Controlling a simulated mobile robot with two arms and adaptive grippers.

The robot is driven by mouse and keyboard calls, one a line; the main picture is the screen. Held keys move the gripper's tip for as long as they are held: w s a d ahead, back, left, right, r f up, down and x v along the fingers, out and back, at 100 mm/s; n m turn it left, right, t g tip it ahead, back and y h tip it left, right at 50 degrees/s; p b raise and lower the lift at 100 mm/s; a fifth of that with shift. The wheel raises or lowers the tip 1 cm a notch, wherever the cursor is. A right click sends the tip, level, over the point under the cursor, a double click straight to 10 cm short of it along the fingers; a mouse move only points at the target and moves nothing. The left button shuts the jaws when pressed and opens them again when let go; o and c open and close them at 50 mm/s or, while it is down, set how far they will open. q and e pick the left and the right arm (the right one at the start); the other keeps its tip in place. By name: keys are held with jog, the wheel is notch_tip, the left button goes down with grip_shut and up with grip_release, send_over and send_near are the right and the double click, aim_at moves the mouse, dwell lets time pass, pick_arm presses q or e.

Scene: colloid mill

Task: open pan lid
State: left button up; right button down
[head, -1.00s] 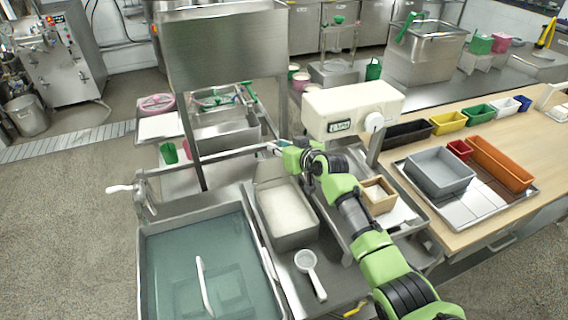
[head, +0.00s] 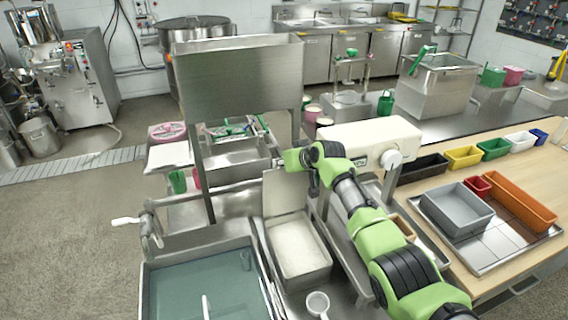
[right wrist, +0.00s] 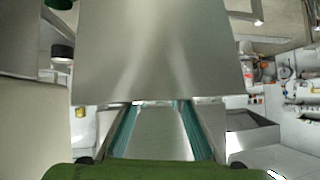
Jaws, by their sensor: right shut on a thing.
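A deep rectangular metal pan (head: 325,268) stands on the metal bench in the head view, uncovered, with pale white contents inside. A flat pale metal panel, which looks like its lid (head: 284,192), stands steeply raised at the pan's far edge. My right gripper (head: 281,158) is at the panel's upper edge, pointing left, and is shut on it; the fingertips are hard to make out. In the right wrist view, metal shows between the teal finger pads of this gripper (right wrist: 160,135). My left gripper is not in view.
A large metal hopper (head: 235,80) stands behind the gripper. A cream machine housing (head: 345,135) is close on its right. A basin of greenish water (head: 200,280) is left of the pan, and a white scoop (head: 318,302) lies in front. Coloured bins stand on the wooden table (head: 405,185) at right.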

jog(key=shift+s+d+f, duration=0.1)
jog(key=shift+s+f, duration=0.2)
jog(key=shift+f, duration=0.55)
jog(key=c, duration=1.8)
grip_release()
jog(key=shift+s+d+r, duration=0.15)
jog(key=shift+r, duration=0.25)
jog(key=shift+s+d+r, duration=0.1)
jog(key=shift+r, duration=0.25)
jog(key=shift+v, duration=5)
jog(key=shift+d+f, duration=0.1)
